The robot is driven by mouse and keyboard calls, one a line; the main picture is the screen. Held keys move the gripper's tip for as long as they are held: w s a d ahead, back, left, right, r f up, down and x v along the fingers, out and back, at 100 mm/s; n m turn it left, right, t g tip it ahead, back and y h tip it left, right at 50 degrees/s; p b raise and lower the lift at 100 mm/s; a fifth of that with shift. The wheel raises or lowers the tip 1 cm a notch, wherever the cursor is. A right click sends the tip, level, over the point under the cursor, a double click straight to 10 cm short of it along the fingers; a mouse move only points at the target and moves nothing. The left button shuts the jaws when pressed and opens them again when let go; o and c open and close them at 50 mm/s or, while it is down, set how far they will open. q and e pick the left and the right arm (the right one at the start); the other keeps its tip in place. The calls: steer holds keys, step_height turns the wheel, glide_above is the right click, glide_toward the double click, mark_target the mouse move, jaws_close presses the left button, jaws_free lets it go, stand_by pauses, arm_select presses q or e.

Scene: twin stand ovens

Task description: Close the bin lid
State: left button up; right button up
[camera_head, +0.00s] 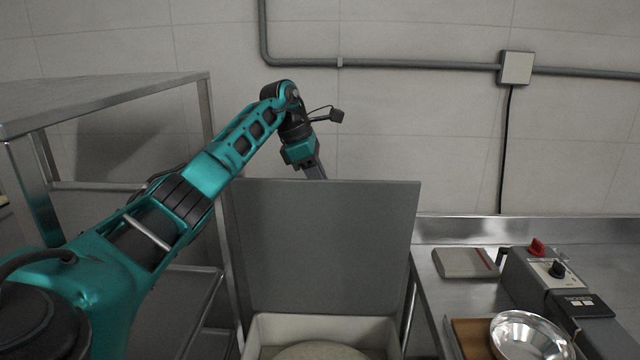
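The bin lid (325,245) is a flat grey panel standing upright, open, at the back of the bin. The light-coloured bin (268,328) shows at the bottom centre, with a pale rounded surface inside it. My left arm reaches in from the left, and my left gripper (314,172) points down behind the lid's top edge, left of its middle. The lid hides the fingertips, so I cannot see whether they are open or touch the lid. My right gripper is not in view.
A metal shelf rack (105,100) stands at the left, close to my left arm. At the right a steel counter (440,295) holds a flat scale-like box (464,263), a grey machine with knobs (545,275) and a shiny metal bowl (528,338). A tiled wall with a pipe is behind.

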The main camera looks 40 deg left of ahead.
arm_select(q)
steer(key=shift+w+d+f, duration=0.1)
steer(key=shift+f, duration=0.2)
steer(key=shift+c, duration=0.3)
jaws_close()
